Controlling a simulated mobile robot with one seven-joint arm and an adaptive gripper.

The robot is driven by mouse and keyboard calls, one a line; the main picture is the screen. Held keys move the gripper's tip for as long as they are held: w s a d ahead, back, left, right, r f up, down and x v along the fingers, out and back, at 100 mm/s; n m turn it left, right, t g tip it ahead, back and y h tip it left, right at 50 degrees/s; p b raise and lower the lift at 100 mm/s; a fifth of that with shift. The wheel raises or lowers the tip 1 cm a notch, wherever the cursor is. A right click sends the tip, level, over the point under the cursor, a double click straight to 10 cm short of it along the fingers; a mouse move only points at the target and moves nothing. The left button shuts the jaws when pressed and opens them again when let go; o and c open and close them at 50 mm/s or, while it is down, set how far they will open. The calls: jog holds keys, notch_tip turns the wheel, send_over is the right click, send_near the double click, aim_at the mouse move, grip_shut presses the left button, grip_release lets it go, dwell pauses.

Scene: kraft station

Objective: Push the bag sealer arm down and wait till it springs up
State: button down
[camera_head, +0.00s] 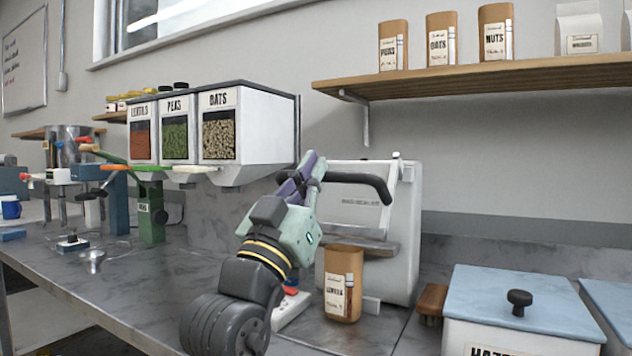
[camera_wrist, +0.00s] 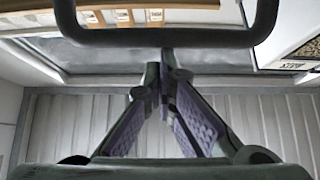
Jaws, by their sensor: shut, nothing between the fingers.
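The bag sealer (camera_head: 385,245) is a white upright machine on the counter. Its arm, a black bar handle (camera_head: 368,179), stands raised and juts forward from the upper front. In the wrist view the handle (camera_wrist: 165,38) crosses the top of the picture as a wide U. My gripper (camera_head: 313,160) is shut and empty, its purple-padded fingers pointing up beside the handle's left part. In the wrist view my fingertips (camera_wrist: 163,62) overlap the bar's lower edge; I cannot tell whether they touch it. A brown lentils bag (camera_head: 343,283) stands upright at the sealer's front, below the jaw.
White dispensers (camera_head: 255,140) of lentils, peas and oats hang to the left. A wooden shelf (camera_head: 480,78) with bags runs above. A brush (camera_head: 431,300) and a blue-lidded box (camera_head: 525,300) stand to the right. A white power strip (camera_head: 291,310) lies left of the bag.

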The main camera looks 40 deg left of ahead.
notch_tip(320, 180, down, 11)
jog(key=w+b, duration=0.3)
jog(key=b, duration=0.4)
jog(key=shift+a, duration=0.35)
jog(key=s+d+f, duration=0.1)
jog(key=s+d, duration=0.1)
jog(key=s, duration=0.5)
jog(key=s+d+f, duration=0.1)
jog(key=s+f, duration=0.1)
jog(key=s, duration=0.6)
jog(key=shift+s+d+f, duration=0.15)
jog(key=shift+s+d, duration=0.1)
jog(key=shift+d, duration=0.1)
